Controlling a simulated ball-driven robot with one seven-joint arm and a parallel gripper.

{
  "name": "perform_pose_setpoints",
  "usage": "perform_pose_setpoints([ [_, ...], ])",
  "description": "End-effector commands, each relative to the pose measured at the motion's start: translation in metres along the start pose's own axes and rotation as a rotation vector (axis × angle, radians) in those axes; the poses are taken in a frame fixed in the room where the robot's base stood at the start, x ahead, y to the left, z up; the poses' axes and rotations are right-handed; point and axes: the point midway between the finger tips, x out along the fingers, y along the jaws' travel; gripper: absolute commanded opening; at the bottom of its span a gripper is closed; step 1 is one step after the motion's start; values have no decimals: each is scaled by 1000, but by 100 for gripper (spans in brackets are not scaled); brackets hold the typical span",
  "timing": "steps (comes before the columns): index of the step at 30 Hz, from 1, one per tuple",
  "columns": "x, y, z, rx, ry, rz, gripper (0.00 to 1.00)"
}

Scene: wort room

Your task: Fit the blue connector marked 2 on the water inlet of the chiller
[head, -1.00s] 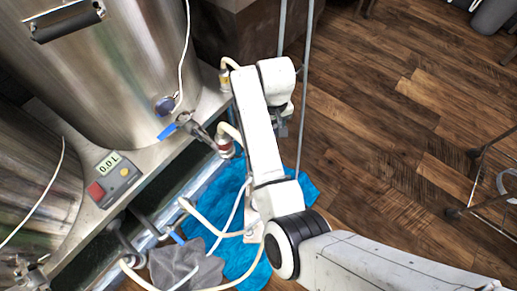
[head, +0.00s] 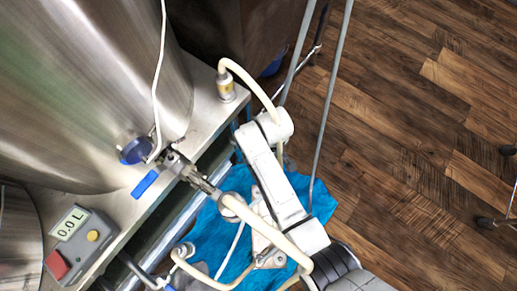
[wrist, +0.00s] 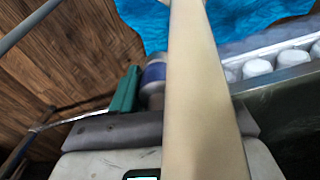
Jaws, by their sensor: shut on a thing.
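In the wrist view my gripper (wrist: 148,88) is shut on a metal connector with a blue band (wrist: 153,72). A green finger shows on its left side. A thick cream hose crosses in front and hides the other finger; no number is readable on the connector. In the head view my arm reaches over the blue cloth, and the gripper is mostly hidden behind it. I cannot clearly identify the chiller or its water inlet. A long metal body with several white round parts (wrist: 258,68) lies to the right in the wrist view.
A steel tank (head: 75,90) has a blue-fronted part (head: 135,150) and a metal valve (head: 183,168). A yellow-banded connector (head: 226,86) with a hose stands on the bench. A control box (head: 80,243) reads 0.0 L. Blue cloth (head: 322,203) lies below; thin grey poles (head: 330,100) stand close to my arm.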

Motion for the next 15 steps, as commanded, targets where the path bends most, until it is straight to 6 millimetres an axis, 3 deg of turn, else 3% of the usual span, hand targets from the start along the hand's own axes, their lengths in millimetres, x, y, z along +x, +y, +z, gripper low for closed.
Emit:
perform_pose_setpoints([
  [1,29,-17,6,-53,-5,1,8],
  [6,74,-58,20,-180,-2,1,8],
  [9,89,-73,26,-223,0,1,8],
  [15,100,-83,31,-253,2,1,8],
])
